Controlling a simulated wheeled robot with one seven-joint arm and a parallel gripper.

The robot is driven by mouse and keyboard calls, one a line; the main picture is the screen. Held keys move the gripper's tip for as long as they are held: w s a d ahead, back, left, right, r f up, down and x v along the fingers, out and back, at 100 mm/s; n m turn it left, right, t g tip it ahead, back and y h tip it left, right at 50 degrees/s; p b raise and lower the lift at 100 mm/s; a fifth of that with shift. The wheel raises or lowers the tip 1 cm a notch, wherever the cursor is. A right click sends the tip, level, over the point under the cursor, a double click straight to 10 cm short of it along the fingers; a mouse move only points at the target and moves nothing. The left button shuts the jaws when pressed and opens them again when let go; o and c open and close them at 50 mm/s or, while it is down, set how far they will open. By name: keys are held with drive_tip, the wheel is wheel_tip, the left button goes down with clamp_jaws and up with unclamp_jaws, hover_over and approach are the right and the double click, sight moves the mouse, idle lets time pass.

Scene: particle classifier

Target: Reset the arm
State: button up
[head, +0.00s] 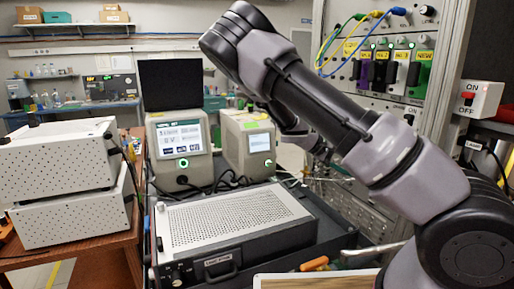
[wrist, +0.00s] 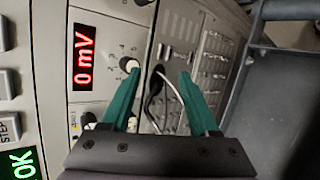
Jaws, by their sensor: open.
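My arm crosses the right half of the head view, raised and bent at the elbow. My gripper (wrist: 157,82) shows in the wrist view with its two teal fingers apart and nothing between them. It faces an instrument panel (wrist: 182,40) with a red "0 mV" display (wrist: 84,57), a round knob (wrist: 129,64) and a thin cable. The left finger's tip is close to the knob in the picture; I cannot tell whether it touches. In the head view the gripper is hidden behind the arm.
A perforated grey power unit (head: 235,219) sits on a dark cart. Two boxy meters (head: 180,148) (head: 247,142) stand behind it. White perforated boxes (head: 60,160) stand on a wooden table at left. A rack (head: 385,70) with cables and an ON/OFF switch box (head: 478,100) stand at right.

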drive_tip(key=s+a+r+m+t+y, duration=0.3)
drive_tip(key=s+r+y, duration=0.4)
drive_tip(key=s+r, duration=0.5)
drive_tip(key=s+a+r+m+t+y, duration=0.3)
drive_tip(key=s+a+r+m+y, duration=0.1)
drive_tip(key=s+r, duration=0.7)
wheel_tip(320, 180, up, 3)
drive_tip(key=m+y, duration=0.1)
drive_tip(key=y, duration=0.1)
drive_tip(key=shift+s+a+r+t+y, duration=0.15)
drive_tip(key=shift+s+a+t+y, duration=0.15)
drive_tip(key=shift+s+y, duration=0.1)
drive_tip(key=shift+o, duration=0.2)
drive_tip(key=shift+w, duration=0.15)
idle(1.6)
